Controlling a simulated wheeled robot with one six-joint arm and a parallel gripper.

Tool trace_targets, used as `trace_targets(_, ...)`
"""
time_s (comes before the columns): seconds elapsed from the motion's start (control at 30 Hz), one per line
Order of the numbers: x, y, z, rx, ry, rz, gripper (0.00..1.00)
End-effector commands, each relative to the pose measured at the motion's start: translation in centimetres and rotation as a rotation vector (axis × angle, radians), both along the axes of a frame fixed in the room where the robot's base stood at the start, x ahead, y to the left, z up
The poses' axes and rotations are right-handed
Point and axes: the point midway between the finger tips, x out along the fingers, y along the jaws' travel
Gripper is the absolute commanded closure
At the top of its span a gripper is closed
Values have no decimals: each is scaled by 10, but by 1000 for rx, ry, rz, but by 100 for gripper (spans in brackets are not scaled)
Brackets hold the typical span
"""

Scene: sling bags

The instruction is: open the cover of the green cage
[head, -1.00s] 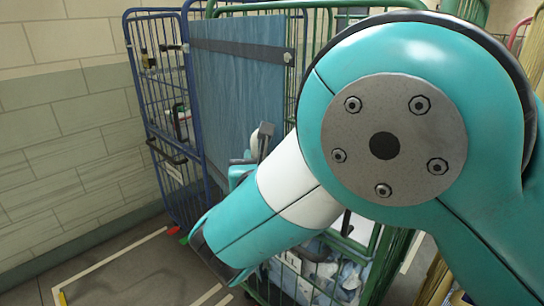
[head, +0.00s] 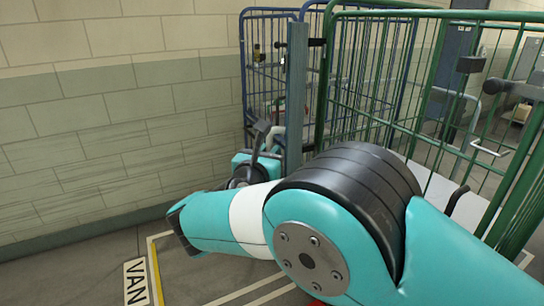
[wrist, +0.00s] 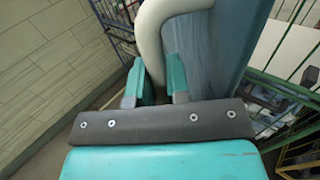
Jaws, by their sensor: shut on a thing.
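The green cage (head: 322,100) stands right of centre in the head view, and I see through its bars to the floor behind. Its blue cover (head: 297,90) shows nearly edge-on at the cage's left post, swung out from the front. In the wrist view the cover (wrist: 228,40) fills a band right of centre. My gripper (head: 270,150) is left of the cover's edge, partly hidden by my arm. In the wrist view my gripper (wrist: 154,88) is shut on a pale curved handle (wrist: 150,40) beside the cover.
A blue cage (head: 262,75) stands behind the cover at the back. A tiled wall (head: 110,130) runs along the left. Open floor with painted lines and a "VAN" mark (head: 136,282) lies at the lower left.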

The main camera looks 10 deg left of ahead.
Motion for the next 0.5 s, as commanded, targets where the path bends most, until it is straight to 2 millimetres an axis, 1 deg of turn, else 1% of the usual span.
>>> trace_targets(0.2, 7, -1, 1, 1, -2, -41, 100)
trace_targets(0.5, 9, -2, 1, -1, -2, -52, 100)
